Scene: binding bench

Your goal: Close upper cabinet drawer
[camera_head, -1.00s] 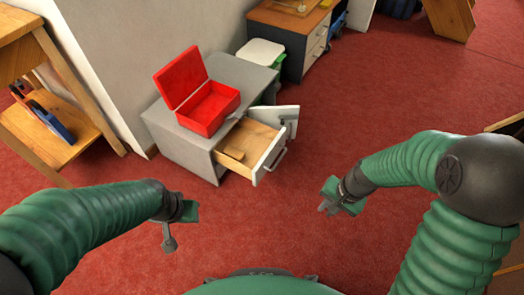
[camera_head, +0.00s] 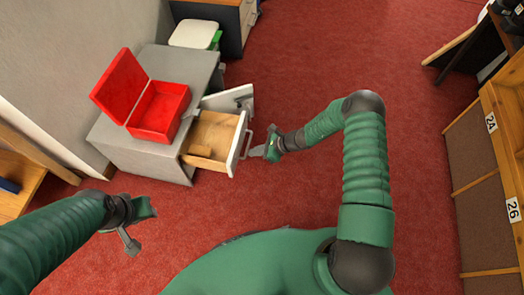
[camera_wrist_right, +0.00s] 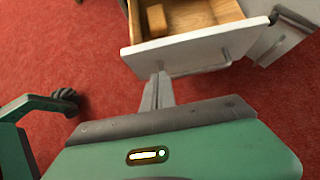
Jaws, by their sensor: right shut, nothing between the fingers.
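The grey cabinet (camera_head: 140,157) stands left of centre in the head view. Its drawer (camera_head: 212,136), with a white front and wooden inside, is pulled out. A small wooden block lies in it. The drawer's bar handle (camera_head: 246,144) faces my right gripper (camera_head: 254,153), which is shut and empty just in front of it. In the right wrist view the fingertips (camera_wrist_right: 158,76) reach up to the drawer front (camera_wrist_right: 195,50); whether they touch it I cannot tell. My left gripper (camera_head: 132,238) hangs over the floor, away from the cabinet; its jaws are unclear.
An open red box (camera_head: 158,112) stands on the cabinet top. A second white panel with a handle (camera_head: 232,99) juts out beside the drawer. A white-lidded bin (camera_head: 195,34) stands behind. Shelving (camera_head: 492,150) is at the right. Red floor in between is free.

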